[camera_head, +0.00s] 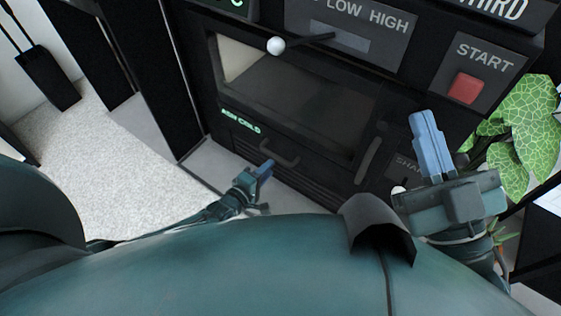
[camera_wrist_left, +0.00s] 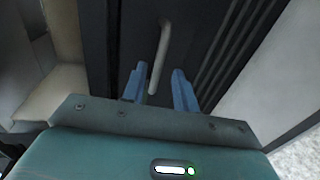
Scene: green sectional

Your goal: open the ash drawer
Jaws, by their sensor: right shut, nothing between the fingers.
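The ash drawer (camera_head: 240,133) is the dark lower front panel of the black machine, below the window, with a glowing green label that seems to read "ASH COLD". It looks flush with the machine. Its curved handle (camera_head: 280,158) runs across the panel; the left wrist view shows this handle (camera_wrist_left: 161,50) as a grey bar. My left gripper (camera_head: 267,167) is just below and in front of the handle. In the left wrist view its blue fingers (camera_wrist_left: 159,85) are apart, with the handle's near end showing between them; contact cannot be told. My right gripper (camera_head: 424,122) is shut and empty, at the right.
Above the drawer are a window (camera_head: 300,95), a lever with a white knob (camera_head: 276,46) and a red START button (camera_head: 465,88). A leafy plant (camera_head: 520,130) is at the right. Pale carpet (camera_head: 130,180) lies open at the left.

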